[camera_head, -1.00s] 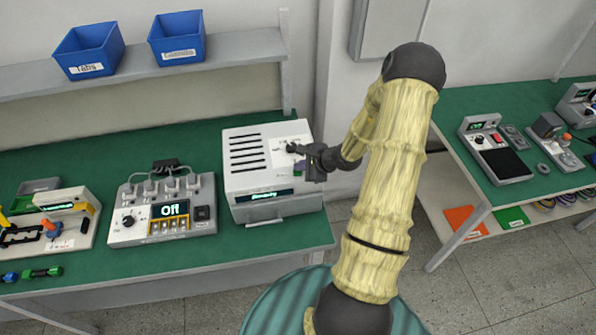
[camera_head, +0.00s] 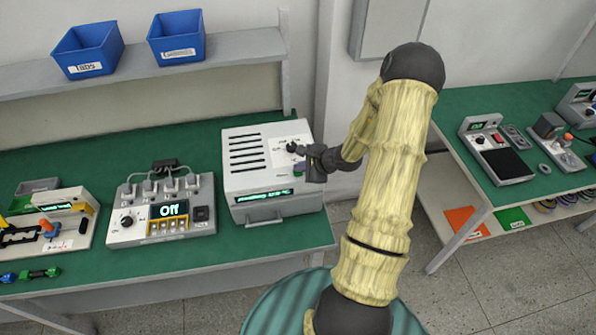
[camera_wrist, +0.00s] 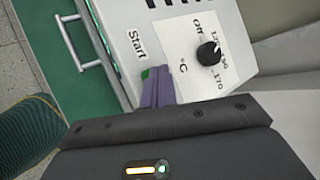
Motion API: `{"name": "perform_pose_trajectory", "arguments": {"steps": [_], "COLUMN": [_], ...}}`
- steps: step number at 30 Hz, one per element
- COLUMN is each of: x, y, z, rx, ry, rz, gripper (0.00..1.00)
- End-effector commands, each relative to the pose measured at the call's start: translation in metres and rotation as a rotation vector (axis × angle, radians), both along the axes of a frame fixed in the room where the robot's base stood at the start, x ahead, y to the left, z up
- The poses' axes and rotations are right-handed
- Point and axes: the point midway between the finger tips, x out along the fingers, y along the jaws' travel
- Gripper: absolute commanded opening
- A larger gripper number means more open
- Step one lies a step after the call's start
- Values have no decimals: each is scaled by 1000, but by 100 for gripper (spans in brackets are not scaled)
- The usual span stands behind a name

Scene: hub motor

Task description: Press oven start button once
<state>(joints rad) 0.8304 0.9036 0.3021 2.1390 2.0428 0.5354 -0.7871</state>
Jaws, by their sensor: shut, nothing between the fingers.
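The oven (camera_head: 245,180) is a white box with black vent slots on top and a lit display (camera_head: 264,196) on its front. In the wrist view its top panel (camera_wrist: 180,25) carries a "Start" label, and a black dial knob (camera_wrist: 209,53) stands on a plate marked in °C. A small green patch (camera_wrist: 145,74), apparently the start button, shows below the label at the fingertips. My gripper (camera_wrist: 157,86) is shut with purple fingers, its tips at that patch, partly hiding it. I cannot tell whether they touch. In the head view my gripper (camera_head: 300,170) is over the oven's right side.
A grey control box (camera_head: 160,215) reading "Off" stands left of the oven on the green bench. Blue bins (camera_head: 90,50) sit on the shelf (camera_head: 230,47) above. A second bench (camera_head: 480,110) with devices is at the right, with open floor between the benches.

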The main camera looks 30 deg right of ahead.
Motion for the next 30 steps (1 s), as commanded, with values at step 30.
{"name": "perform_pose_trajectory", "arguments": {"steps": [30], "x": [0], "y": [0], "z": [16], "rx": [0], "ry": [1], "rz": [1], "gripper": [0]}}
